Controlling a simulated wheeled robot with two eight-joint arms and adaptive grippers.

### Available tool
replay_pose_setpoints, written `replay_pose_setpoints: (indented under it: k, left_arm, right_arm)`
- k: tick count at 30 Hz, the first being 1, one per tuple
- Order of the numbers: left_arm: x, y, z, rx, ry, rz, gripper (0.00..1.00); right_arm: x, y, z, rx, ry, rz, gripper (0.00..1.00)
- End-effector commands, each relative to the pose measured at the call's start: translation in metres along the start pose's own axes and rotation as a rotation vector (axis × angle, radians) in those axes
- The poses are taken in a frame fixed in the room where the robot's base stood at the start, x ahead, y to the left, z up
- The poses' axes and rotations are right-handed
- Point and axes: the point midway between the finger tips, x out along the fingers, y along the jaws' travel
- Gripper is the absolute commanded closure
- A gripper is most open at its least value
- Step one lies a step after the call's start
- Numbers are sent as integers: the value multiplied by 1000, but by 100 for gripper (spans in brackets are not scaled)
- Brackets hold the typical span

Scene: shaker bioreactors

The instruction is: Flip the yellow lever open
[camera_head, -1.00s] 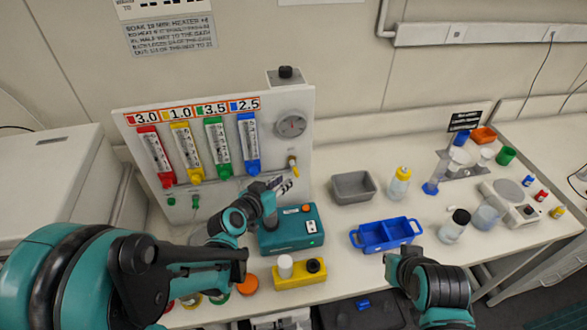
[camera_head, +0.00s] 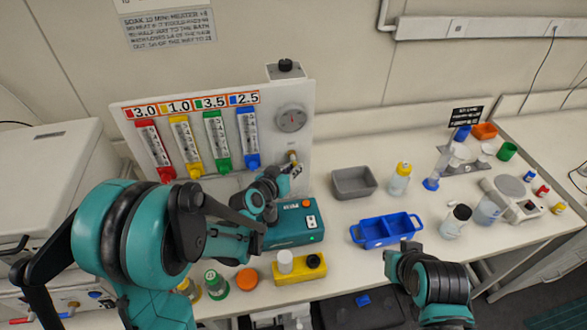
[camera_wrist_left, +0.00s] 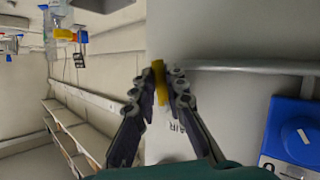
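The yellow lever (camera_wrist_left: 160,82) shows in the left wrist view between the two fingertips of my left gripper (camera_wrist_left: 164,76). The fingers are drawn close together, and the lever fills the narrow gap. In the head view my left gripper (camera_head: 288,176) is at the valve (camera_head: 292,156) on the white panel's (camera_head: 305,130) lower right and mostly hides the lever. My right gripper (camera_head: 398,258) is low in front of the table, away from the panel; its fingers are too unclear to judge.
Under my left arm stand a teal box (camera_head: 300,228) and a yellow block (camera_head: 301,273). A grey bin (camera_head: 354,182), a blue tray (camera_head: 386,232) and bottles lie to the right. The panel carries several coloured flow meters and a round gauge (camera_head: 291,118).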

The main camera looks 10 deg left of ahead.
Motion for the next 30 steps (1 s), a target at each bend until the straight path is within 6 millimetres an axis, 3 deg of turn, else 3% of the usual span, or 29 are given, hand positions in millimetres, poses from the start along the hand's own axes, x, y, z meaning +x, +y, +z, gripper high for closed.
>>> replay_pose_setpoints:
  k: [18, 29, 30]
  left_arm:
    - [-5, -4, -1, 193, -152, -115, 100]
    - [-5, -5, 0, 204, -161, -123, 100]
    - [-5, -5, 0, 204, -161, -123, 79]
  right_arm:
    - [-8, 0, -6, 0, 0, 0, 100]
    - [-8, 0, -6, 0, 0, 0, 100]
    - [-8, 0, -6, 0, 0, 0, 100]
